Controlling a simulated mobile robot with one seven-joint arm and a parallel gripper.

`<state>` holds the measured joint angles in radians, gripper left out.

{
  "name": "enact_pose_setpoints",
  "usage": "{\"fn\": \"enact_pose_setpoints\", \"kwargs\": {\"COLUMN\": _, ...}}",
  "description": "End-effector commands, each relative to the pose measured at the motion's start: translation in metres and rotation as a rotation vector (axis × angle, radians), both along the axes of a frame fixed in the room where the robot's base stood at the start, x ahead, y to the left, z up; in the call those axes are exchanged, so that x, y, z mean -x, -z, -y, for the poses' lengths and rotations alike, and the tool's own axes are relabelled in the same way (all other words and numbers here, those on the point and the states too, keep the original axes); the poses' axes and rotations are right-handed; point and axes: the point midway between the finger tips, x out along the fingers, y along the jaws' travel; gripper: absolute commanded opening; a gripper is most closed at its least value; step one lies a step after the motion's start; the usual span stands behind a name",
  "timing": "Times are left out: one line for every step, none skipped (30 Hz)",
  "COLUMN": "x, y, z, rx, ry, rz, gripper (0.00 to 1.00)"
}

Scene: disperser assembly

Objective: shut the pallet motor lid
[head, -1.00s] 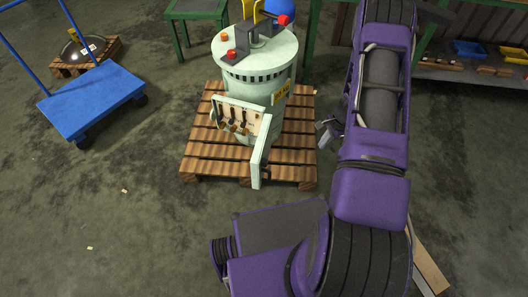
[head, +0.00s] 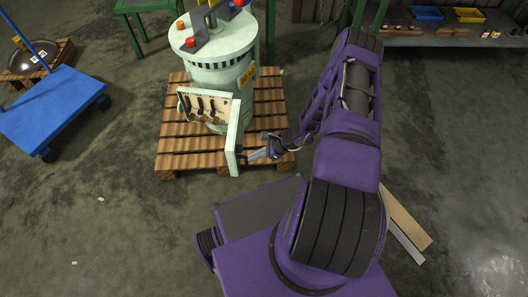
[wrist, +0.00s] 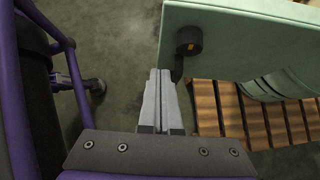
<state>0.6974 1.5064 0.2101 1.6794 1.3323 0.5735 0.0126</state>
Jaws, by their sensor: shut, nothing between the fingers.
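The pale green motor (head: 216,58) stands upright on a wooden pallet (head: 184,146). Its lid (head: 235,138) is swung open on the front right side, and the levers inside the box (head: 204,106) show. In the wrist view the lid (wrist: 250,50) is close on the right, with a dark round knob (wrist: 189,41) on a bent stem. My gripper (head: 252,157) is just right of the lid's lower part. In the wrist view its shut fingers (wrist: 158,85) point at the lid beside the knob, holding nothing. I cannot tell whether they touch it.
A blue cart (head: 52,112) stands on the left, near a second pallet (head: 20,76). Loose boards (head: 405,222) lie on the floor at right. A shelf with bins (head: 440,38) is at the back right. The floor in front of the pallet is mostly clear.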

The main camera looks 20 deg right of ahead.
Motion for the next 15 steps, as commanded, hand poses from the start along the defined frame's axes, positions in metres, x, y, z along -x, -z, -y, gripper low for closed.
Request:
{"fn": "enact_pose_setpoints", "kwargs": {"x": -0.004, "y": 0.003, "z": -0.008, "rx": -0.001, "ry": -0.001, "rz": 0.000, "gripper": 0.00}}
{"fn": "enact_pose_setpoints", "kwargs": {"x": -0.006, "y": 0.002, "z": -0.013, "rx": 0.001, "ry": -0.003, "rz": 0.001, "gripper": 0.00}}
{"fn": "enact_pose_setpoints", "kwargs": {"x": -0.009, "y": 0.002, "z": -0.018, "rx": 0.000, "ry": -0.002, "rz": 0.001, "gripper": 0.00}}
{"fn": "enact_pose_setpoints", "kwargs": {"x": -0.010, "y": 0.002, "z": -0.021, "rx": 0.000, "ry": -0.002, "rz": 0.001, "gripper": 0.00}}
{"fn": "enact_pose_setpoints", "kwargs": {"x": -0.012, "y": 0.002, "z": -0.025, "rx": 0.001, "ry": -0.001, "rz": 0.001, "gripper": 0.00}}
{"fn": "enact_pose_setpoints", "kwargs": {"x": -0.014, "y": 0.002, "z": -0.028, "rx": 0.002, "ry": -0.002, "rz": 0.001, "gripper": 0.00}}
{"fn": "enact_pose_setpoints", "kwargs": {"x": -0.015, "y": 0.002, "z": -0.030, "rx": 0.002, "ry": -0.002, "rz": 0.001, "gripper": 0.00}}
{"fn": "enact_pose_setpoints", "kwargs": {"x": -0.016, "y": 0.002, "z": -0.032, "rx": 0.002, "ry": -0.001, "rz": 0.000, "gripper": 0.00}}
{"fn": "enact_pose_setpoints", "kwargs": {"x": -0.017, "y": 0.002, "z": -0.034, "rx": 0.002, "ry": -0.001, "rz": 0.000, "gripper": 0.00}}
{"fn": "enact_pose_setpoints", "kwargs": {"x": -0.018, "y": 0.002, "z": -0.035, "rx": 0.002, "ry": -0.001, "rz": 0.000, "gripper": 0.00}}
{"fn": "enact_pose_setpoints", "kwargs": {"x": -0.018, "y": 0.002, "z": -0.036, "rx": 0.002, "ry": -0.001, "rz": 0.000, "gripper": 0.00}}
{"fn": "enact_pose_setpoints", "kwargs": {"x": -0.018, "y": 0.002, "z": -0.037, "rx": 0.003, "ry": -0.001, "rz": 0.001, "gripper": 0.00}}
{"fn": "enact_pose_setpoints", "kwargs": {"x": -0.018, "y": 0.002, "z": -0.037, "rx": 0.003, "ry": -0.001, "rz": 0.001, "gripper": 0.00}}
{"fn": "enact_pose_setpoints", "kwargs": {"x": -0.019, "y": 0.002, "z": -0.037, "rx": 0.003, "ry": -0.001, "rz": 0.001, "gripper": 0.00}}
{"fn": "enact_pose_setpoints", "kwargs": {"x": -0.019, "y": 0.002, "z": -0.037, "rx": 0.003, "ry": -0.001, "rz": 0.001, "gripper": 0.00}}
